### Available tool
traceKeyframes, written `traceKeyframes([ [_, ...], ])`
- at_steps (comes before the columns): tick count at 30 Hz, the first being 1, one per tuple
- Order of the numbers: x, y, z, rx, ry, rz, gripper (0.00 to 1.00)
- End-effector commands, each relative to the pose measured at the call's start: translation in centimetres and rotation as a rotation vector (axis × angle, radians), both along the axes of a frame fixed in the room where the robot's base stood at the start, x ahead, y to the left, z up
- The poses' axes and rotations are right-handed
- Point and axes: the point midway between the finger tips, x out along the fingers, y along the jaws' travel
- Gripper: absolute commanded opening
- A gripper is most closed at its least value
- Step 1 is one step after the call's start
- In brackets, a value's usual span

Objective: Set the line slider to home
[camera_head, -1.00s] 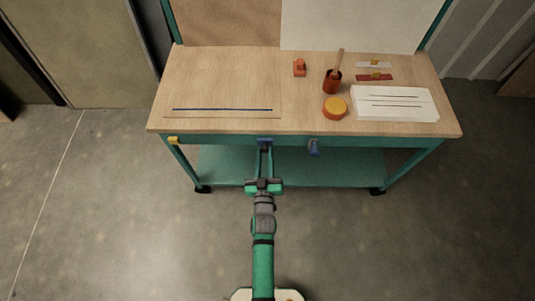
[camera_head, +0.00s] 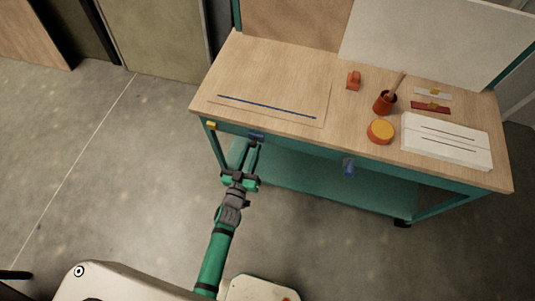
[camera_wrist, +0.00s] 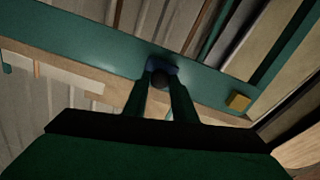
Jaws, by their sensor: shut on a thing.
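The blue slider (camera_head: 256,137) sits on the teal front rail (camera_head: 300,152) of the workbench, left of its middle. A yellow block (camera_head: 211,126) is fixed at the left end of that rail, with a gap between it and the slider. My gripper (camera_head: 254,145) reaches up to the rail from below and is shut on the slider. In the wrist view, the fingertips (camera_wrist: 164,68) close around the blue slider (camera_wrist: 162,61) and a dark round part; the yellow block (camera_wrist: 239,102) lies to the right. The fingers partly hide the slider.
A second blue piece (camera_head: 348,167) hangs on the rail further right. Floor is clear in front.

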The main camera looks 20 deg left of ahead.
Motion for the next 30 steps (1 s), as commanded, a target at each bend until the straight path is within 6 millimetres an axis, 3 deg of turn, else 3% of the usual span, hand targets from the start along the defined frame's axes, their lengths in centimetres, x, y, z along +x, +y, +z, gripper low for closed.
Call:
traceKeyframes([
  [6,-0.1,4.1,-0.1,0.003,0.003,0.000,0.00],
  [12,-0.1,6.6,-0.1,0.001,0.003,0.001,0.00],
  [29,-0.2,8.2,-0.2,0.001,0.005,0.009,0.00],
  [30,-0.2,8.2,-0.2,0.001,0.005,0.010,0.29],
])
